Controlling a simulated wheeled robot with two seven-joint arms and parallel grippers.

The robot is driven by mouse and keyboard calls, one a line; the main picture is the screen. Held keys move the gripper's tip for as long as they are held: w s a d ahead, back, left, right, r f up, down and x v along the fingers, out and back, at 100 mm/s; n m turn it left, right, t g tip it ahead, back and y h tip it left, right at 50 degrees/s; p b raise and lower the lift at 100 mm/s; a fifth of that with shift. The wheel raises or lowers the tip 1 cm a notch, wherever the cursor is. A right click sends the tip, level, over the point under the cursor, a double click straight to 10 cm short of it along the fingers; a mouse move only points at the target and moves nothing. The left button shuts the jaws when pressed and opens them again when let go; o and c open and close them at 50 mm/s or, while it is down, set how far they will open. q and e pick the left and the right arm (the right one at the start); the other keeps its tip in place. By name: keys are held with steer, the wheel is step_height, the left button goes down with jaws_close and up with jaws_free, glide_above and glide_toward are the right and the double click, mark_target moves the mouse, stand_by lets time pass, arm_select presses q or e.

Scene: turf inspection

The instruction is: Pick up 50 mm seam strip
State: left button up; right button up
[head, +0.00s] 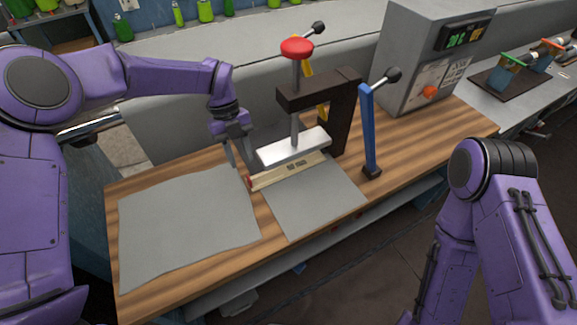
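A narrow pale beige bar with dark marks and a red end (288,173) lies under the front edge of the press's metal block; I cannot tell if it is the 50 mm seam strip. My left gripper (240,160) points down just left of the press, close to the bar's red end. Its fingers look apart with nothing visible between them; contact with the bar cannot be told. My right arm comes in at the right, and its gripper is out of the picture.
A press with a red knob (297,48) and a blue lever (369,130) stand on the wooden bench (400,150). A grey sheet (185,225) lies at left, another (315,205) in front of the press. A grey control box (405,60) stands behind.

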arm_select(q)
steer(key=p+x, duration=0.1)
steer(key=x, duration=0.2)
steer(key=p+x, duration=0.1)
steer(key=x, duration=0.1)
steer(key=shift+w+d+f+p, duration=0.15)
steer(key=shift+w+p, duration=0.15)
steer(key=shift+f, duration=0.2)
steer(key=c, duration=0.6)
jaws_close()
steer(key=shift+r, duration=0.1)
